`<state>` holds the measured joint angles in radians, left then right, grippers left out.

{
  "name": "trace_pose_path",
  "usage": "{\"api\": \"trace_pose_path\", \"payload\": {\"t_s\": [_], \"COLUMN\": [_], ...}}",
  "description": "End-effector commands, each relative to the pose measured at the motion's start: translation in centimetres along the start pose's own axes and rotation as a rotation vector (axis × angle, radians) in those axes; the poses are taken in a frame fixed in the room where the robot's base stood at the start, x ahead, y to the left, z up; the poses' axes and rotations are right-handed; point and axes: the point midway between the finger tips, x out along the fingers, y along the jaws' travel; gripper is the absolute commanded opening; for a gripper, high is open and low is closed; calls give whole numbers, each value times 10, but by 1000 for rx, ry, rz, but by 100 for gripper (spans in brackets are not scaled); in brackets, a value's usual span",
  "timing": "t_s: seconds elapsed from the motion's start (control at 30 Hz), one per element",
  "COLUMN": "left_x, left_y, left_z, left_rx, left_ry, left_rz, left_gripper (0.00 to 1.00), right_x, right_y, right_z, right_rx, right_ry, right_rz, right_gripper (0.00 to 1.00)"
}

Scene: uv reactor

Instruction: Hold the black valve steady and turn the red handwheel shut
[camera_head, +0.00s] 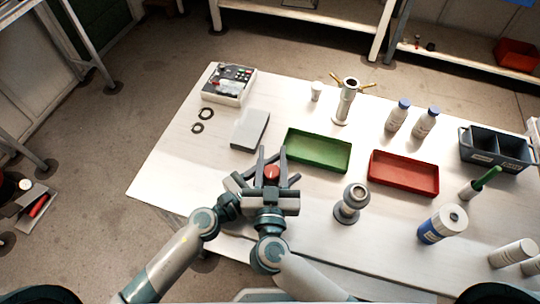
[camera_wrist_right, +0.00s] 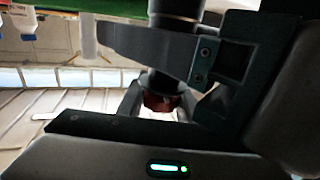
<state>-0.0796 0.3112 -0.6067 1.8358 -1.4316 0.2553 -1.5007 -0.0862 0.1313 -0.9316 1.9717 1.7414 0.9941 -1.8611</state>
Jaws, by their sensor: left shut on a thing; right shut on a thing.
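The red handwheel (camera_head: 271,173) sits between the fingers of my right gripper (camera_head: 273,157), which is shut on it. The black valve (camera_wrist_right: 175,14) is a dark upright cylinder joined to the handwheel. It is mostly hidden in the head view. My left gripper (camera_head: 289,182) lies lower, across the valve and beneath the right gripper, shut on the valve body. Its grey finger (camera_wrist_right: 150,45) crosses the valve in the right wrist view.
A green tray (camera_head: 290,150) lies just behind the grippers, with a red tray (camera_head: 374,176) to its right. A metal fitting (camera_head: 351,203) stands right of the grippers. A grey block (camera_head: 250,130) lies behind left. The left part of the white table (camera_head: 165,172) is clear.

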Motion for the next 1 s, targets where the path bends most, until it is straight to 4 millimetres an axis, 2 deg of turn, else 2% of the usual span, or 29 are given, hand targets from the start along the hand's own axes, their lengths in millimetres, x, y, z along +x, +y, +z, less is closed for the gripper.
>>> {"api": "trace_pose_path", "payload": {"t_s": [0.17, 0.47, 0.5, 0.57, 1.0], "left_x": [0, 0, 0, 0, 0], "left_y": [0, 0, 0, 0, 0], "left_z": [0, 0, 0, 0, 0], "left_rx": [0, 0, 0, 0, 0], "left_ry": [0, 0, 0, 0, 0], "left_rz": [0, 0, 0, 0, 0], "left_gripper": [24, 24, 24, 24, 24], "right_x": [0, -1, -1, -1, -5], "right_y": [3, 3, 3, 3, 3], "right_z": [2, 2, 2, 2, 1], "right_rx": [0, -1, -1, -1, 0], "right_ry": [-4, -4, -4, -3, -3], "right_rz": [65, 70, 70, 70, 68], "right_gripper": [9, 9, 39, 51, 51]}}
